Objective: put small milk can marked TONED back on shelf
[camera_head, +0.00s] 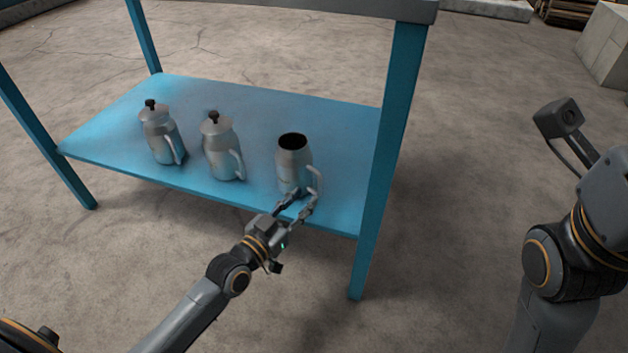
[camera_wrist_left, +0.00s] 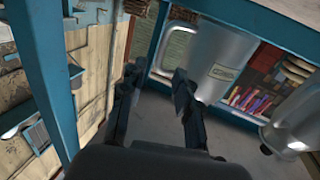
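A lidless grey metal can (camera_head: 293,165) with a dark open mouth stands upright on the blue shelf board (camera_head: 342,206), near its front right. Its handle is on the right. A can with a small label (camera_wrist_left: 222,72) shows close up in the left wrist view; the lettering is too small to read surely. My left gripper (camera_head: 294,207) is at the lower front of the lidless can, by its handle. Its fingers (camera_wrist_left: 157,90) are spread apart; I cannot tell whether they touch the can or its handle. My right arm is at the right, its gripper out of view.
Two lidded cans with black knobs, one in the middle (camera_head: 221,150) and one at the left (camera_head: 158,133), stand on the same board. A blue post (camera_head: 385,160) rises right of the lidless can. An upper board (camera_head: 330,8) crosses above.

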